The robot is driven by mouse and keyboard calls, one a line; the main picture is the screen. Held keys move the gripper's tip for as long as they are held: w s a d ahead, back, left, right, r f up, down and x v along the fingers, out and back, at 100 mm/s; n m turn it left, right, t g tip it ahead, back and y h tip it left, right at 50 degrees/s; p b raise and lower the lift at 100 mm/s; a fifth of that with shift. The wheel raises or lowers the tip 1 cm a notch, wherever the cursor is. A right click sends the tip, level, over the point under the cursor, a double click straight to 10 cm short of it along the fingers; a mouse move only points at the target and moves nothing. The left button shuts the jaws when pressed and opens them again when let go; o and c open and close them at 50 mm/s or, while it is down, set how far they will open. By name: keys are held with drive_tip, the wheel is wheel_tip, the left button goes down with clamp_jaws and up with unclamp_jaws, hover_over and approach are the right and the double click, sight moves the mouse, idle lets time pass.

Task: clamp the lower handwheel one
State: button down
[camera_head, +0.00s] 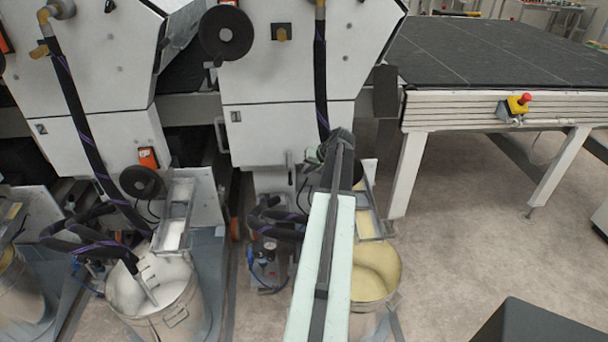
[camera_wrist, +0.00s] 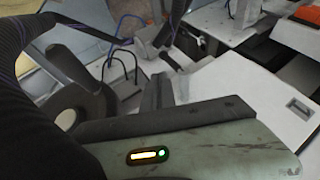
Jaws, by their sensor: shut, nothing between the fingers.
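A dark round handwheel (camera_wrist: 84,108) shows at the left of the wrist view, partly covered by a thick black hose. My gripper (camera_wrist: 160,80) is shut and empty, its dark fingers to the right of this wheel and apart from it in the picture. In the head view, my gripper (camera_head: 338,140) is at the far end of my arm, in front of the right machine's lower part. My arm hides most of what lies behind it there, including most of any lower wheel. Another low handwheel (camera_head: 142,182) is on the left machine, and a larger one (camera_head: 226,33) is higher up.
Black hoses (camera_head: 322,75) hang close beside my gripper. A yellowish bucket (camera_head: 374,272) stands below right of my arm, and a white bucket (camera_head: 160,295) to the left. A dark-topped table (camera_head: 480,50) with a red stop button (camera_head: 524,99) is at right. Floor there is clear.

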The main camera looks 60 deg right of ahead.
sight(289, 169)
drive_tip(key=b+x, duration=0.6)
drive_tip(key=x, duration=0.3)
drive_tip(key=shift+b, duration=0.4)
